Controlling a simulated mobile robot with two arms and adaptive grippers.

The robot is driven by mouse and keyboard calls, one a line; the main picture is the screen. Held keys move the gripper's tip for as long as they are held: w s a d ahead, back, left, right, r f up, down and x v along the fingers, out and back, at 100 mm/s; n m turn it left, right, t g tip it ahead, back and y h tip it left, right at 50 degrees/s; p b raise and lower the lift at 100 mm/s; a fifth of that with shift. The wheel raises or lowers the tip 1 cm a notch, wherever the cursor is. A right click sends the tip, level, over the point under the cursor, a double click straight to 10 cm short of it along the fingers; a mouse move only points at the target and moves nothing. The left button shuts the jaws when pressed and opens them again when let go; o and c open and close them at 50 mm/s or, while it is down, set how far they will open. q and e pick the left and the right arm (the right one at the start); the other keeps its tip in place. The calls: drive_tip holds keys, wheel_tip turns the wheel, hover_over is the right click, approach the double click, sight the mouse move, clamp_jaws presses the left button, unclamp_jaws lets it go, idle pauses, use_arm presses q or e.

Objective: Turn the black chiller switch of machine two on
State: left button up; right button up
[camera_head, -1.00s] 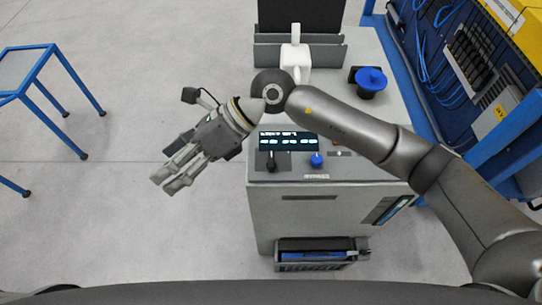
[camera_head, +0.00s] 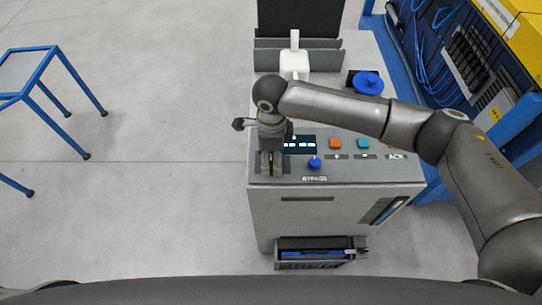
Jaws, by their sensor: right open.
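The grey machine (camera_head: 330,215) stands in the middle of the view with a control panel on its front top. My right gripper (camera_head: 270,168) points down at the left end of this panel, left of the small display (camera_head: 303,144). Its two fingers are parallel with a narrow gap, and it is open. The black switch is hidden behind the gripper and its fingers; I cannot tell whether they touch it. A blue knob (camera_head: 314,163) sits right of the fingers, above the BYPASS label. My left gripper is not in view.
Orange (camera_head: 335,143) and teal (camera_head: 363,144) buttons lie right of the display. A white part (camera_head: 294,62) and a blue round handle (camera_head: 368,83) stand farther back on the machine. A blue-framed table (camera_head: 38,65) is at the left, with clear floor between.

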sight(271, 162)
drive_tip(key=shift+f+p, duration=0.35)
drive_tip(key=shift+f, duration=1.25)
drive_tip(key=shift+c, duration=0.2)
drive_tip(key=c, duration=1)
